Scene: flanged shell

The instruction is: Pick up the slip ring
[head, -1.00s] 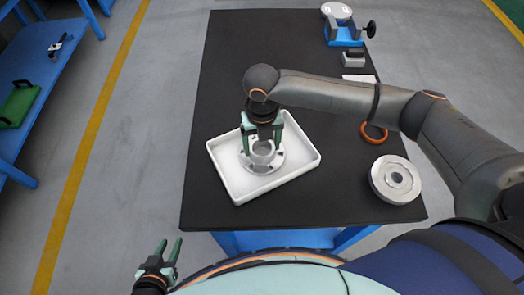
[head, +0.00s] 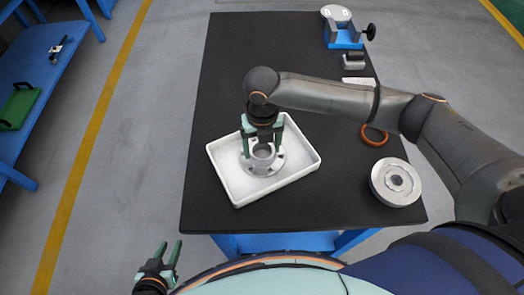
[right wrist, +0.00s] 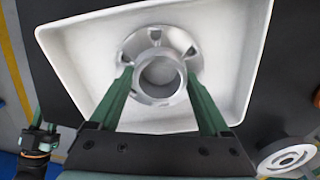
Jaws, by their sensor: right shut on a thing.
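A grey metal flanged ring with a raised round collar, which looks like the slip ring (head: 263,166), sits in a white tray (head: 231,188) in the head view. It also shows in the right wrist view (right wrist: 160,89), with notches in its flange. My right gripper (head: 262,147) points down over it, with one green finger on each side of the collar. In the right wrist view the fingertips (right wrist: 161,74) are against the collar, shut on it. The flange looks still down at the tray floor. My left gripper (head: 168,254) is open and empty, off the table's near edge.
A thick silver disc (head: 379,187) stands on the black table (head: 225,90) right of the tray, with an orange ring (head: 365,139) behind it. A blue fixture (head: 343,38) and small blocks (head: 353,60) are at the far right. The table's far left is clear.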

